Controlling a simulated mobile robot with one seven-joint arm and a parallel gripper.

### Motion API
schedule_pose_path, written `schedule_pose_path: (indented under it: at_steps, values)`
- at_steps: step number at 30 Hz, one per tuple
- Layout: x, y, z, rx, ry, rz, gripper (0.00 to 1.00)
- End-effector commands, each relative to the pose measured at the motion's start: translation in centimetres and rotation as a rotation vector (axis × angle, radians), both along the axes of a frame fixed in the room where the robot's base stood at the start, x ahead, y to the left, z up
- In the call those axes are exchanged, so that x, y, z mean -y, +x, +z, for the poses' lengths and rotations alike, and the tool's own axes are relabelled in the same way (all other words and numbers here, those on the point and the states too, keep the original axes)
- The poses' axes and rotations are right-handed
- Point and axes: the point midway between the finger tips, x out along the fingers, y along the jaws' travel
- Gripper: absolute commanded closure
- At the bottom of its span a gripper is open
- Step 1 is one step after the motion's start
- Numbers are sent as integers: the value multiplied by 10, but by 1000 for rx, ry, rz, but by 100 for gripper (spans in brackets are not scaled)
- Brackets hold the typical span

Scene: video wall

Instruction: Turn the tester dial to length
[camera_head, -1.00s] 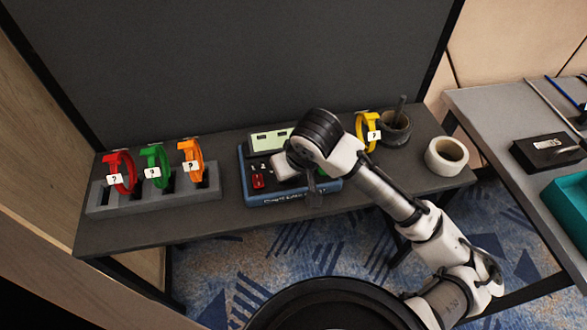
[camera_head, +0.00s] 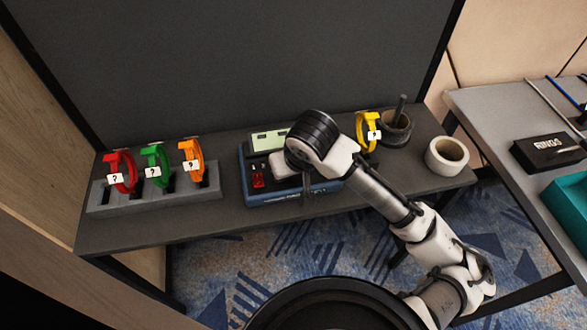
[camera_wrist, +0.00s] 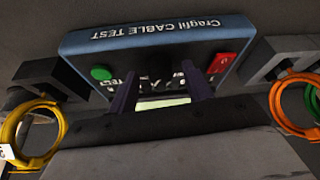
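The blue cable tester (camera_head: 245,178) stands on the dark table, with a pale display (camera_head: 268,140) at its back and a red switch (camera_head: 258,180) at its left. My wrist hides its right part in the head view. In the wrist view the tester (camera_wrist: 95,40) appears upside down, with a green button (camera_wrist: 101,73) and the red switch (camera_wrist: 221,63). My gripper (camera_wrist: 159,72) is over its face with two dark fingers apart. A dark dial (camera_wrist: 160,66) shows dimly between the fingertips, with gaps at its sides. Its pointer and labels are too blurred to read.
A grey rack (camera_head: 150,198) at the left holds red (camera_head: 120,172), green (camera_head: 156,166) and orange (camera_head: 191,162) cable coils.

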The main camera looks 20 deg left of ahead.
Motion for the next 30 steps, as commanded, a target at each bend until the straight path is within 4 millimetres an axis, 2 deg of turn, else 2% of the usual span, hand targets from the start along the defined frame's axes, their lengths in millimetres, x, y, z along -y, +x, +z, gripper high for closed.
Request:
schedule_pose_path:
  at_steps: [7,11,24,30]
  values:
    - [0,0,1,1,0,1,50]
    - [3,-3,12,2,2,1,50]
    - [27,-29,101,5,1,2,50]
    - [35,-36,123,3,0,-1,50]
